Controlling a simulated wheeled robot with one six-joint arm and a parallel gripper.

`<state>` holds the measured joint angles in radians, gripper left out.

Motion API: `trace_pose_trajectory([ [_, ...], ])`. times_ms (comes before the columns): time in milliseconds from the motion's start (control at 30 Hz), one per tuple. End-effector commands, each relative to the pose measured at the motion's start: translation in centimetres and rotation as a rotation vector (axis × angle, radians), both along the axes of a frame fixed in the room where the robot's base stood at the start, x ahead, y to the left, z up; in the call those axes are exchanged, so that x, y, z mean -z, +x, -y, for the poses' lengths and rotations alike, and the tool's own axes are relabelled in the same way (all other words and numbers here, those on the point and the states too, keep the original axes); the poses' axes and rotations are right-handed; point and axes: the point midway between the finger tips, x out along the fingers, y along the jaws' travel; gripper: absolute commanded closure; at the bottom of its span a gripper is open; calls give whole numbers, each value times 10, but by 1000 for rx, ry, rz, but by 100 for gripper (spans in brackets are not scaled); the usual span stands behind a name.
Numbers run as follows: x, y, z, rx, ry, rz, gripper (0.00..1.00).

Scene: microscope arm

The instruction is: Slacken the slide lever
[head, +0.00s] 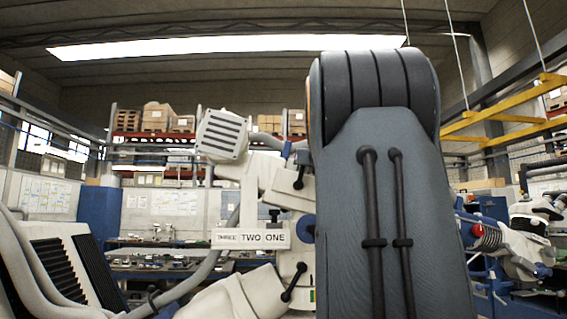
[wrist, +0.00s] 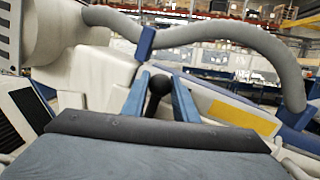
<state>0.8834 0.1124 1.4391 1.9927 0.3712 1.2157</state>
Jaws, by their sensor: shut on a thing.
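In the wrist view my gripper (wrist: 160,82) has its two blue fingers closed around a black ball-ended lever (wrist: 158,92), in front of the pale microscope arm. I take this to be the slide lever, though no label on it shows. My own grey arm link hides my gripper and the held lever in the head view.
A thick grey hose (wrist: 215,33) arches over the upper right of the wrist view. A boxy vented head (head: 222,135) sticks out at the upper left of the microscope arm. A pale cabinet with black vents (head: 58,270) stands at the left.

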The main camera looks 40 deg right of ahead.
Motion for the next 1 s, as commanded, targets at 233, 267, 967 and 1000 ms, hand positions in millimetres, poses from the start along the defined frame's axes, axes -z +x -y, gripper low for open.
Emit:
trace_pose_trajectory([
  [233,5,-10,13,20,27,13,100],
  [267,4,-11,13,20,28,13,100],
  [967,2,-9,10,14,24,17,55],
  [1000,1,-10,9,15,24,17,55],
])
